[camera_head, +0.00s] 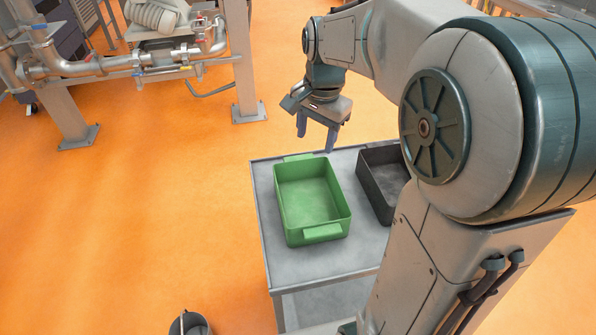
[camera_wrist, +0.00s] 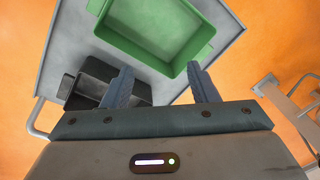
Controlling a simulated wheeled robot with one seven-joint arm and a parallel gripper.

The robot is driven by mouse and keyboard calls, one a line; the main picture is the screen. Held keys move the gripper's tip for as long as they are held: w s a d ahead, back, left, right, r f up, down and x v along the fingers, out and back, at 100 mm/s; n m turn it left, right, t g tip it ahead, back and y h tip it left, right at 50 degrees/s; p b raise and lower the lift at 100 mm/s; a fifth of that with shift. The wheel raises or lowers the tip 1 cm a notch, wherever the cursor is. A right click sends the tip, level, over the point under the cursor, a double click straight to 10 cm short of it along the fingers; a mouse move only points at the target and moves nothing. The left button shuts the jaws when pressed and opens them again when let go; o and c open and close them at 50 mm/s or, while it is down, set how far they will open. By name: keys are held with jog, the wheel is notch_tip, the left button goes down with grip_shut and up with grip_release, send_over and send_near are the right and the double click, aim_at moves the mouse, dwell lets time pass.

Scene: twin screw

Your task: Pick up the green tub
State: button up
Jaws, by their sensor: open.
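The green tub (camera_head: 312,234) is an open, empty rectangular box with a tab handle at its near end and another at its far end. It stands upright on a grey cart top (camera_head: 268,225). In the wrist view the tub (camera_wrist: 155,62) lies ahead of the fingers and is cut off by the top edge. My gripper (camera_head: 316,138) is open and empty, raised beyond the far end of the tub and apart from it. In the wrist view my gripper's two fingers (camera_wrist: 163,80) are spread, with nothing between them.
A dark grey open box (camera_head: 378,187) stands on the cart right of the tub, partly hidden by my arm. It also shows in the wrist view (camera_wrist: 92,78). A dark bucket (camera_head: 189,324) is on the orange floor. Pipework on a frame (camera_head: 110,66) stands at the far left.

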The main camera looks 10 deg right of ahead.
aim_at(299, 158)
jog(key=w+f+m+g, duration=0.1)
jog(key=w+f+m, duration=0.3)
jog(key=w+m, duration=0.7)
jog(key=w+f+n, duration=0.1)
jog(key=f, duration=0.3)
jog(key=w+f+n, duration=0.1)
jog(key=f, duration=0.4)
jog(key=w+f, duration=0.1)
jog(key=f, duration=0.4)
jog(key=shift+a+n, duration=0.2)
jog(key=shift+n, duration=0.2)
grip_shut()
jog(key=shift+r, duration=0.1)
